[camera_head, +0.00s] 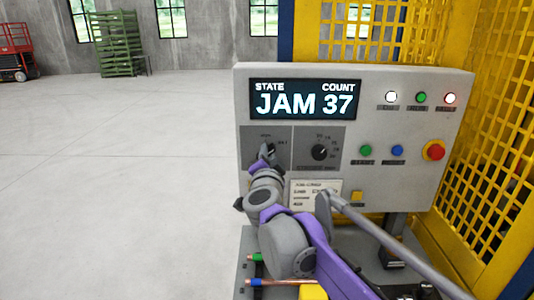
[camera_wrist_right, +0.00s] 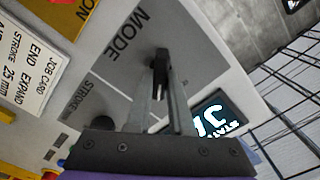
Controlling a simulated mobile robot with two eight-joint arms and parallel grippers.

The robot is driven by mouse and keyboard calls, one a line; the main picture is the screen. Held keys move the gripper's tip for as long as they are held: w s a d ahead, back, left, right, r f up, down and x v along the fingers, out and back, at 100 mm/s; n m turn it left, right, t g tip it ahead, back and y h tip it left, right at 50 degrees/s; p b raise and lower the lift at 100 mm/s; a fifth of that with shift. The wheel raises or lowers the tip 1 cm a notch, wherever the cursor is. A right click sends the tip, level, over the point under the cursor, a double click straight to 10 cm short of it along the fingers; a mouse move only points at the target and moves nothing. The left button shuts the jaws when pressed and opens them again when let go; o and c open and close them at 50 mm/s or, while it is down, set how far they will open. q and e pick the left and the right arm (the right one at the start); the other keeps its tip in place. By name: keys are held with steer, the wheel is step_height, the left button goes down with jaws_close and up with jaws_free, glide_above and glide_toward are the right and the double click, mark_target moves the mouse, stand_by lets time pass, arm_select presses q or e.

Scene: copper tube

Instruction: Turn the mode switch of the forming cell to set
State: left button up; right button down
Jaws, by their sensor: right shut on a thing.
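The grey control panel (camera_head: 360,185) of the forming cell faces me, and its display (camera_head: 305,99) reads JAM 37. The mode switch (camera_head: 271,149) is a small black knob at the panel's left, under the display. My right gripper (camera_head: 267,153) is at this knob and partly covers it. In the right wrist view the black knob (camera_wrist_right: 160,68) sits between the two fingers of my right gripper (camera_wrist_right: 163,85), shut on it, below the MODE label. The exact knob angle is hard to read. My left gripper is not in view.
A second black knob (camera_head: 320,152) is close to the right. Coloured buttons, lamps and a red emergency stop (camera_head: 434,151) fill the panel's right side. A job card (camera_head: 315,192) is below. Yellow mesh guarding (camera_head: 502,100) stands at the right. The floor at left is clear.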

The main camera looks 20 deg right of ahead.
steer(key=shift+m, duration=0.8)
steer(key=c, duration=0.8)
jaws_free()
steer(key=b+v, duration=0.1)
steer(key=v, duration=1)
steer(key=shift+w, duration=0.1)
